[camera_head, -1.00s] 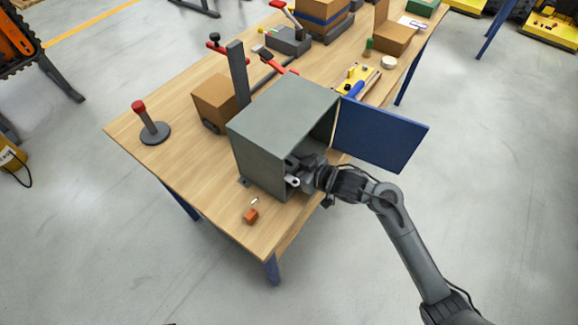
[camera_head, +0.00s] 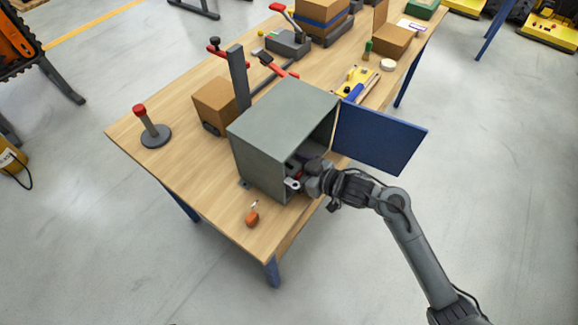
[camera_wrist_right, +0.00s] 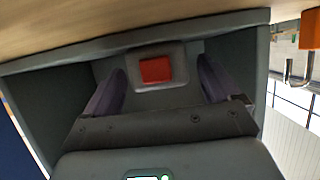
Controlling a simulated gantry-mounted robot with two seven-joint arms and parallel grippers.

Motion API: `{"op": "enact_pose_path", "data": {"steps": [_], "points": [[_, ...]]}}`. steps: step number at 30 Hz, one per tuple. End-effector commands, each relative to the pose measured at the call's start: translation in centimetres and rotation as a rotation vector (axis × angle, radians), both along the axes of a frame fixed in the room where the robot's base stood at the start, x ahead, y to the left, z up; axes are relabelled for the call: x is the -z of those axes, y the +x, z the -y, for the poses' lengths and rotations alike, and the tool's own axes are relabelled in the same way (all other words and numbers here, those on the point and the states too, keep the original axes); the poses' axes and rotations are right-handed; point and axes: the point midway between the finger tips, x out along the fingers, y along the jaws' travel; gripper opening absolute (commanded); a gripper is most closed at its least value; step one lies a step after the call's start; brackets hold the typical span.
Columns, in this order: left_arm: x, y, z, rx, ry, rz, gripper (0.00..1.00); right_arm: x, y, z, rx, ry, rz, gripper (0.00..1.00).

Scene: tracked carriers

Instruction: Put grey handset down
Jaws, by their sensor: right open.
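My right gripper (camera_head: 308,170) reaches into the open front of the grey metal cabinet (camera_head: 285,115) on the wooden table. In the right wrist view, its two dark fingers (camera_wrist_right: 162,78) are spread apart. Between and beyond them is a light grey rounded piece (camera_wrist_right: 178,52) with a red square face, inside the cabinet. It looks like the grey handset, but I cannot be sure. The fingers appear clear of its sides. In the head view the gripper and cabinet wall hide most of the inside. My left gripper is not in view.
The blue cabinet door (camera_head: 380,137) stands open on the right. A small orange object (camera_head: 252,219) lies near the table's front edge. A red-topped post (camera_head: 149,126) stands at the left. The front left tabletop is mostly clear.

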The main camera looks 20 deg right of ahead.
Motion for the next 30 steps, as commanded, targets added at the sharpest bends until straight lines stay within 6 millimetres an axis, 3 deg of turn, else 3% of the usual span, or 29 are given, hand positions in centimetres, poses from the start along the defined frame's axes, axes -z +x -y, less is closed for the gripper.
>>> {"op": "enact_pose_path", "data": {"steps": [12,20,25,30], "points": [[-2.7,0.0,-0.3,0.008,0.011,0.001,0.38,-3.1,-5.8,3.8,-0.002,-0.003,-0.002,0.90],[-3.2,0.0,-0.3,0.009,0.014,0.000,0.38,-3.8,-7.6,5.0,-0.001,0.000,-0.001,0.90],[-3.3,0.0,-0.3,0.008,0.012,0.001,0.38,-3.1,-8.3,5.0,0.046,-0.034,-0.013,0.90],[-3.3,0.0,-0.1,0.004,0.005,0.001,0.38,-0.5,-10.6,5.3,0.202,-0.151,-0.100,0.90]]}}
